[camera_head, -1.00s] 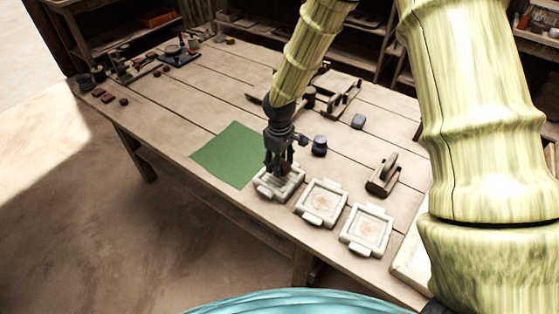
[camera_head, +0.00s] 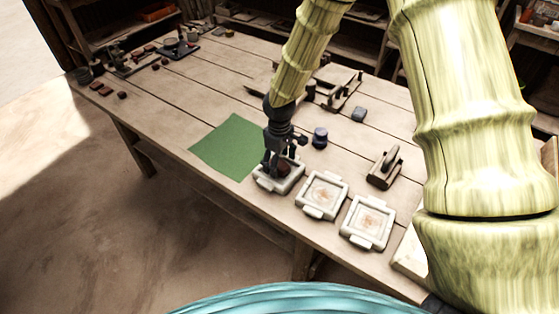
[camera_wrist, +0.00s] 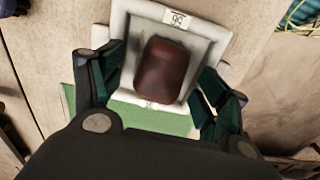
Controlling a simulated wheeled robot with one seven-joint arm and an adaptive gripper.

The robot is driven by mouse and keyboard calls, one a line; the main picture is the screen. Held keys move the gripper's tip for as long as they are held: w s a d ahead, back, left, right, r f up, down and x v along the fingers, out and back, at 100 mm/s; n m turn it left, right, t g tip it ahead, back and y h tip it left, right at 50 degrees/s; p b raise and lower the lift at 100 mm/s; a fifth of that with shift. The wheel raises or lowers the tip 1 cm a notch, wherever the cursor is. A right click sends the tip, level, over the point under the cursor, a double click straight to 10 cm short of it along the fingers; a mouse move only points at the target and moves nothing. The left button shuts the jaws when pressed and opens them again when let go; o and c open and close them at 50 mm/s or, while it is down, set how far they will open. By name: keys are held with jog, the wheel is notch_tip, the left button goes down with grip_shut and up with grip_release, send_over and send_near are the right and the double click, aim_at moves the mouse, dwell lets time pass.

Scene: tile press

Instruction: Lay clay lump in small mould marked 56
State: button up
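The small mould marked 56 (camera_wrist: 197,38) is a pale square frame; its label shows upside down in the wrist view. In the head view the mould (camera_head: 291,186) is the leftmost of three in a row. A reddish-brown clay lump (camera_wrist: 162,68) lies inside its recess, and shows in the head view (camera_head: 284,169) below my gripper. My gripper (camera_wrist: 165,90) is open, its fingers spread on either side of the lump with gaps to both. In the head view my gripper (camera_head: 279,160) is just above the mould.
Two more pale moulds, the middle one (camera_head: 323,195) and the right one (camera_head: 367,223), stand to the right near the table edge. A green mat (camera_head: 230,144) lies to the left. A dark jar (camera_head: 320,137) and a wooden hand tool (camera_head: 384,168) stand behind.

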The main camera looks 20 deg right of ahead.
notch_tip(320, 180, up, 12)
dwell(0.8)
